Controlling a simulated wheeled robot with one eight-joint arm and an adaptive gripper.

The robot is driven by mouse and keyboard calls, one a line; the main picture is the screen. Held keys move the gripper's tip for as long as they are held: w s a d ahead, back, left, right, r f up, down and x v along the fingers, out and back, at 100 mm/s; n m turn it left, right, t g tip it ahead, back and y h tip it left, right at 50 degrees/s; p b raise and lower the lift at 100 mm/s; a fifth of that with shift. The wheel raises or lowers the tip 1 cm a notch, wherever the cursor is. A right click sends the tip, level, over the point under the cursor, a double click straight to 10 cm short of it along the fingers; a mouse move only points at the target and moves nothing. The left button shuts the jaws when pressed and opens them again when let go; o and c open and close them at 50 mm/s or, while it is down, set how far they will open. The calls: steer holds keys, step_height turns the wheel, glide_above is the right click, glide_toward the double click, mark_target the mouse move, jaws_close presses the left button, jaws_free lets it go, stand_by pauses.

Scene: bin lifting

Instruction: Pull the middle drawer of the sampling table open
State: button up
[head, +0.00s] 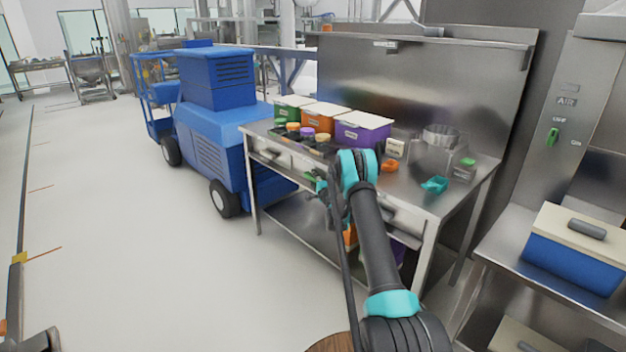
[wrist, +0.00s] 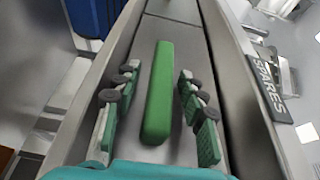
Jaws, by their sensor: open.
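The steel sampling table (head: 475,172) stands in the middle of the head view, with a row of drawers under its top. The middle drawer's front (wrist: 190,40) fills the wrist view and looks closed. Its green bar handle (wrist: 158,95) lies lengthwise between the fingers of my gripper (wrist: 157,80). The fingers are open, one on each side of the handle, with a gap on both sides. In the head view my gripper (head: 322,185) is at the table's front edge, mostly hidden behind my arm.
Lidded green (head: 293,107), orange (head: 325,115) and purple (head: 362,130) bins stand on the table. Teal (head: 435,185) and orange (head: 390,166) scoops lie to the right. A blue vehicle (head: 215,120) stands close on the left. The floor in front is clear. A SPARES label (wrist: 268,85) is beside the drawer.

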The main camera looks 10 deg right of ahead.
steer(key=shift+c, duration=0.6)
jaws_close()
